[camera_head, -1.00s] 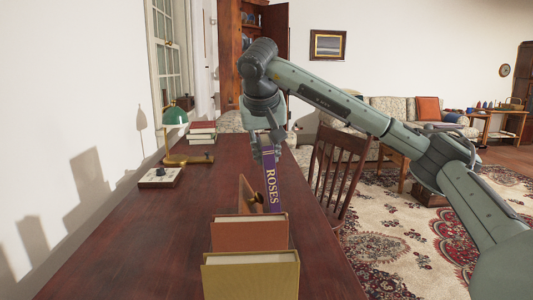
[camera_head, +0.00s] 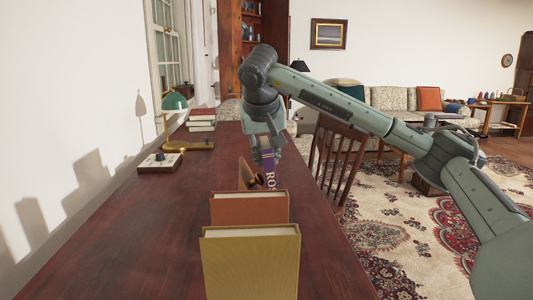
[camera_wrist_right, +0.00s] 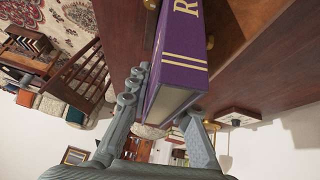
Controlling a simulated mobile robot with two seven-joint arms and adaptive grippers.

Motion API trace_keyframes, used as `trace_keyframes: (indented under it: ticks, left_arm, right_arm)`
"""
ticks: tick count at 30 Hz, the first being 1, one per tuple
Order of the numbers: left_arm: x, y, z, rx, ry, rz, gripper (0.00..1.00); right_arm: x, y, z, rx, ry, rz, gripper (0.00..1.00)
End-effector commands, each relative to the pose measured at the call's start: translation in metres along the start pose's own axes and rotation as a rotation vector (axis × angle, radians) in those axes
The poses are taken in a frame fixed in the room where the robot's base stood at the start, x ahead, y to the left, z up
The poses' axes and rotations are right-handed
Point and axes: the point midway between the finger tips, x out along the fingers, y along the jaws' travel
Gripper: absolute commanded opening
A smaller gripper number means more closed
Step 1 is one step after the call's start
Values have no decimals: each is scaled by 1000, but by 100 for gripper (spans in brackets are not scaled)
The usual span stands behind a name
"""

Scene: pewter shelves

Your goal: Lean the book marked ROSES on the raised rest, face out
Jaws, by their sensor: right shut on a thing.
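The purple book marked ROSES (camera_head: 268,172) is upright in my right gripper (camera_head: 266,152), which is shut on its top end. Its spine lettering is partly hidden behind a red-brown book. In the right wrist view the purple book (camera_wrist_right: 182,50) extends away from the fingers (camera_wrist_right: 165,112), with yellow bands and the letter R visible. A wooden board (camera_head: 244,172) with a brass knob (camera_head: 256,182), likely the raised rest, stands just left of the purple book. I cannot tell whether they touch. My left gripper is out of view.
A red-brown book (camera_head: 248,208) and a yellow book (camera_head: 250,262) stand upright in front, hiding the board's lower part. A green lamp (camera_head: 175,102), a small switch box (camera_head: 160,162) and stacked books (camera_head: 201,119) are farther back.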

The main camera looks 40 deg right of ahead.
Motion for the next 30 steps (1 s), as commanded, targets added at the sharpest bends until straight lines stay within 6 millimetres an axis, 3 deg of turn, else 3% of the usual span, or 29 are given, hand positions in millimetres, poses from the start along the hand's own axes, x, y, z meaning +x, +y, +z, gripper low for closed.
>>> trace_keyframes:
  ticks: [5, 6, 11, 23, 30]
  left_arm:
    - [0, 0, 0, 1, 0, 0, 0]
    - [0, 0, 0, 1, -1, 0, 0]
    - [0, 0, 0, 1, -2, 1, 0]
    - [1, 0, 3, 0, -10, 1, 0]
    - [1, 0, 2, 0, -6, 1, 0]
  right_arm:
    - [-1, 0, -1, 1, 2, -1, 0]
    - [-1, 0, -1, 1, 2, -1, 24]
    - [-1, 0, -1, 1, 2, -1, 44]
    - [-6, 0, -1, 0, 2, -1, 44]
    - [-50, -1, -2, 0, 6, -4, 44]
